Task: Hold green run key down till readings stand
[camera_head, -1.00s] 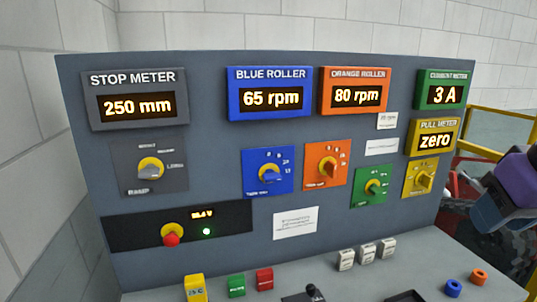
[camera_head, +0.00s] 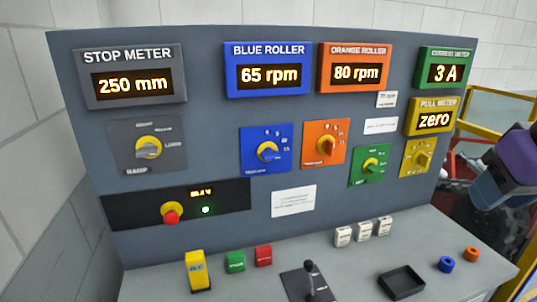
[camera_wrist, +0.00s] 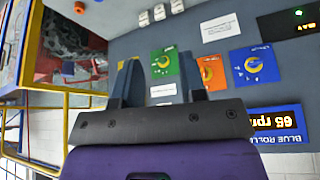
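The green run key (camera_head: 235,262) stands on the console's desk, between a yellow key (camera_head: 197,271) and a red key (camera_head: 263,256). It is not in the wrist view. The readings are stop meter (camera_head: 134,84) 250 mm, blue roller (camera_head: 267,75) 65 rpm, orange roller (camera_head: 355,72) 80 rpm, current meter (camera_head: 444,73) 3 A and pull meter (camera_head: 434,119) zero. My gripper (camera_wrist: 159,62) has its two fingers apart with nothing between them. The purple part of my arm shows at the head view's right edge, well away from the green key.
A black lever (camera_head: 311,277) and a dark tray (camera_head: 402,282) are on the desk's front. Several white keys stand behind them. A blue ring (camera_head: 446,264) and an orange ring (camera_head: 471,254) lie at the right. A red button (camera_head: 171,216) and yellow railing (camera_head: 500,130) are also in view.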

